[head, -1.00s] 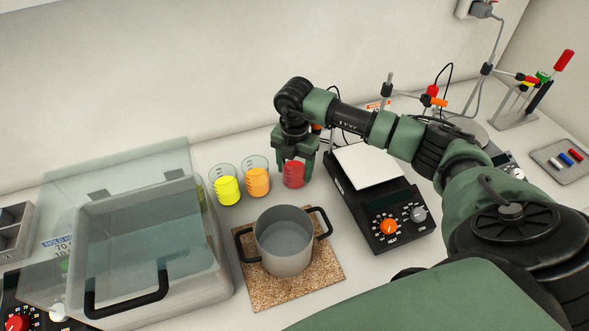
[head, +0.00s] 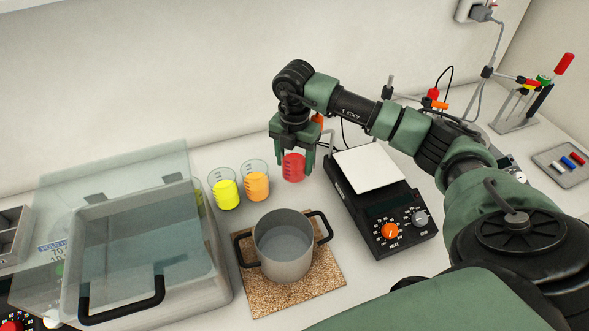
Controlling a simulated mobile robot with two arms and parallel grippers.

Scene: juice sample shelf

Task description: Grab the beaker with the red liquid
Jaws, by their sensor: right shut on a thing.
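The beaker with the red liquid (head: 293,168) is at the back of the counter, at the right end of a row of three beakers. My right gripper (head: 295,160) reaches down from above with its green fingers on either side of this beaker, shut on it. The fingers and wrist hide the beaker's upper part. I cannot tell whether its base is off the counter. My left gripper is not in view.
Beakers with orange liquid (head: 257,185) and yellow liquid (head: 227,193) stand just left. A pot (head: 283,262) on a cork mat (head: 318,287) is in front.

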